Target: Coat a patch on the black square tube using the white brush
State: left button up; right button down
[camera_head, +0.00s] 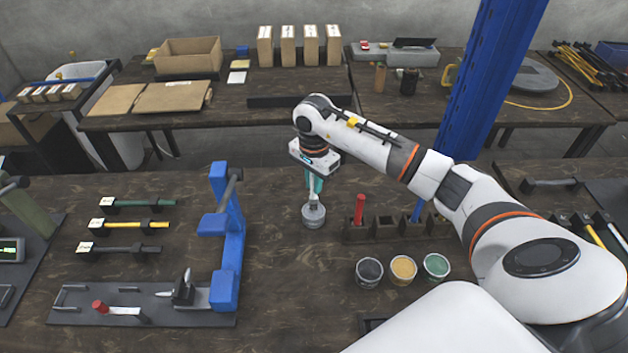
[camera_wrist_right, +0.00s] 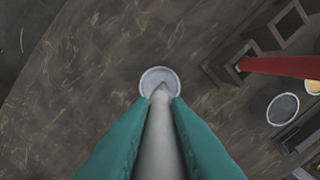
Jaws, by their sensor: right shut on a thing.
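My right gripper (camera_head: 316,185) has teal fingers and is shut on the white brush (camera_head: 311,198), which points down. In the right wrist view the pale brush (camera_wrist_right: 160,135) lies between the teal fingers. Its tip is over or in a small round pot (camera_head: 313,217) with light grey contents, also in the wrist view (camera_wrist_right: 152,75); I cannot tell whether it touches the contents. The black square tube (camera_head: 125,249) lies at the left of the table with a white tag at its left end, below a yellow and a green tube. My left gripper is not in view.
A dark holder (camera_head: 387,229) with a red brush (camera_head: 360,208) and a blue brush stands right of the pot. Black, yellow and green paint pots (camera_head: 403,270) stand in front. A blue press frame (camera_head: 232,245) stands between the tubes and the pot. Bare table lies around the pot.

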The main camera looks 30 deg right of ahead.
jog(key=shift+f+b, duration=0.35)
jog(key=shift+f, duration=0.05)
jog(key=shift+f, duration=0.1)
dwell(1.7)
jog(key=shift+r+p, duration=1.7)
jog(key=shift+r, duration=1.9)
jog(key=s+a+r+n, duration=0.3)
jog(key=s+a+n, duration=1)
jog(key=s+n, duration=0.2)
jog(key=shift+a+r, duration=0.2)
jog(key=shift+r, duration=0.1)
